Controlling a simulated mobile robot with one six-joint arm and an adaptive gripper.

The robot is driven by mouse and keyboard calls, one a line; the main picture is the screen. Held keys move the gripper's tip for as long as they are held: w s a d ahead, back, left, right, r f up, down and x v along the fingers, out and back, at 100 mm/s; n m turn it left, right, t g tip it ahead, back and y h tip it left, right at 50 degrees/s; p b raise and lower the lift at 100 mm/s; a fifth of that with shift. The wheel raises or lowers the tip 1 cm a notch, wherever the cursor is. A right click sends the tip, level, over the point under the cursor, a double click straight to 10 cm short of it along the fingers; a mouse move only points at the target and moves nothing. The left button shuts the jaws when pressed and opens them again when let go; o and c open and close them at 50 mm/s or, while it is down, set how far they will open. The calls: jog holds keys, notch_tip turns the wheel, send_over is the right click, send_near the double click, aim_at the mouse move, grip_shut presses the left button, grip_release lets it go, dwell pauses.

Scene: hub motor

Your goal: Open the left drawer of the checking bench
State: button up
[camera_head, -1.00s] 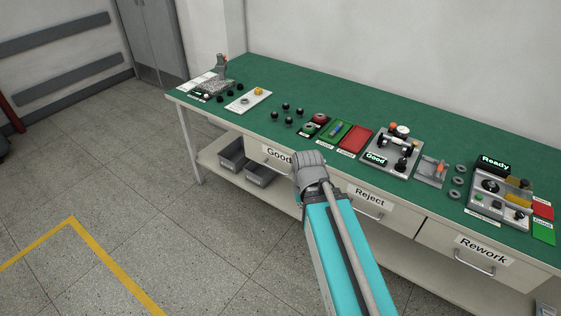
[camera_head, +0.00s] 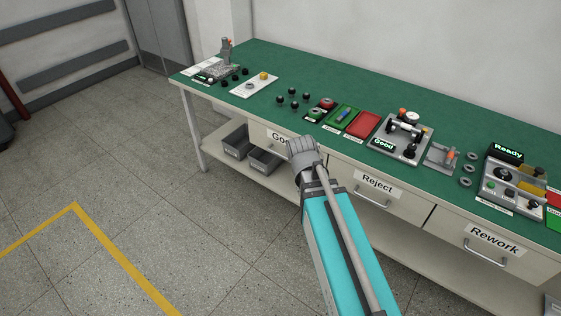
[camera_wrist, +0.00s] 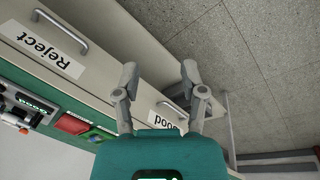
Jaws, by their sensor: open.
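The checking bench (camera_head: 330,85) has a green top and a row of drawers beneath it. The left drawer, labelled Good (camera_head: 262,137), is closed; my wrist covers the right part of its front and its handle in the head view. In the wrist view its label (camera_wrist: 165,119) shows upside down, with part of a handle (camera_wrist: 172,106) between my fingers' outlines. My gripper (camera_wrist: 160,74) is open and empty, its two fingers spread in front of the Good drawer. I cannot tell whether a finger touches the handle.
The Reject drawer (camera_head: 372,193) and Rework drawer (camera_head: 485,254) are closed, each with a bar handle. Grey bins (camera_head: 237,144) stand on the lower shelf at the left. Fixtures and small parts cover the bench top.

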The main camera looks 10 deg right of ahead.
jog(key=w+f+n+t+h+b, duration=0.2)
jog(key=w+f+h+b, duration=0.2)
jog(key=w+f+b, duration=0.45)
jog(key=n+t+h+b, duration=0.55)
jog(key=t+b, duration=0.25)
jog(key=b, duration=1.4)
send_near(280, 155)
jog(key=f+v, duration=0.1)
jog(key=v, duration=0.2)
jog(key=shift+s+r+n+y, duration=0.25)
jog(key=shift+r+n, duration=0.15)
jog(key=shift+n, duration=0.05)
jog(key=b+x, duration=0.3)
jog(key=x, duration=1.1)
jog(key=shift+r, duration=0.15)
grip_shut()
